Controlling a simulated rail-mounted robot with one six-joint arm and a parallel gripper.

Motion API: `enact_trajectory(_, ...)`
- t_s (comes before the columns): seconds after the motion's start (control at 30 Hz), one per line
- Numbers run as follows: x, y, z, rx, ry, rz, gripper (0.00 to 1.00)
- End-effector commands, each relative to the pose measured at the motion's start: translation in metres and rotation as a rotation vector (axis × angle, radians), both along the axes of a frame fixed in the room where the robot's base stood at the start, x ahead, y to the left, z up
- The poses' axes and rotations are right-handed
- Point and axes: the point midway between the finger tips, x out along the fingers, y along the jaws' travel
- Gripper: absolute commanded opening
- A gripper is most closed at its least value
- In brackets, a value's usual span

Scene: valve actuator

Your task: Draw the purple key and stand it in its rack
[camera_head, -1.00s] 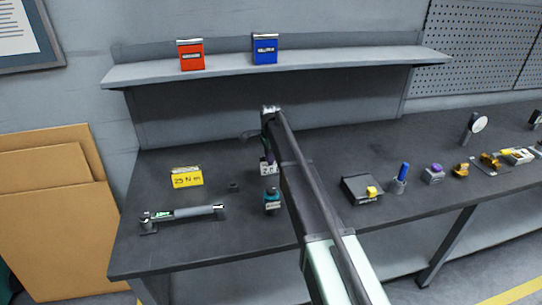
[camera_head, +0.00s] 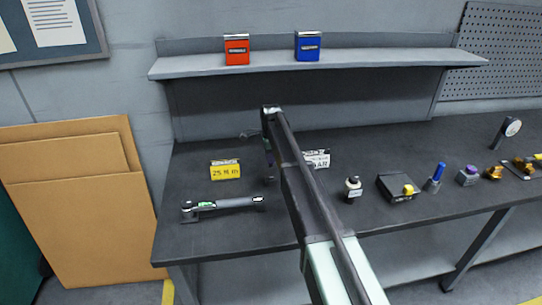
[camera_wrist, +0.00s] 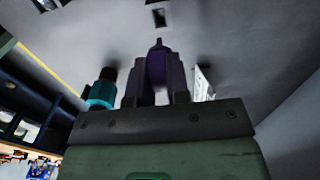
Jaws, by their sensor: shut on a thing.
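In the wrist view my gripper (camera_wrist: 155,85) is shut on a purple piece (camera_wrist: 156,70), which stands up between the two fingers with a thin tip. I take it to be the purple key. In the head view my gripper (camera_head: 269,172) hangs over the bench's left half, just right of the yellow card; my arm partly covers it and the key cannot be made out there. Which thing is the key's rack I cannot tell.
A yellow card (camera_head: 225,170) and a torque wrench (camera_head: 222,204) lie left of my gripper. A teal bottle (camera_wrist: 102,92) shows beside the fingers. A shelf (camera_head: 380,62) runs behind.

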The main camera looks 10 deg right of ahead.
Motion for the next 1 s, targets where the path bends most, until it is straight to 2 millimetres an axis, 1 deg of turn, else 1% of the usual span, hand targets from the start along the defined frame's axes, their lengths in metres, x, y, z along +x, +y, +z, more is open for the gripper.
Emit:
enact_trajectory(0.03, 0.0, 0.0, -0.01, 0.0, 0.0, 0.0, 0.0)
enact_trajectory(0.2, 0.0, 0.0, -0.032, 0.0, 0.0, 0.0, 0.0)
enact_trajectory(0.3, 0.0, 0.0, -0.043, 0.0, 0.0, 0.0, 0.0)
enact_trajectory(0.4, 0.0, 0.0, -0.049, 0.0, 0.0, 0.0, 0.0)
enact_trajectory(1.0, 0.0, 0.0, -0.05, 0.0, 0.0, 0.001, 0.0)
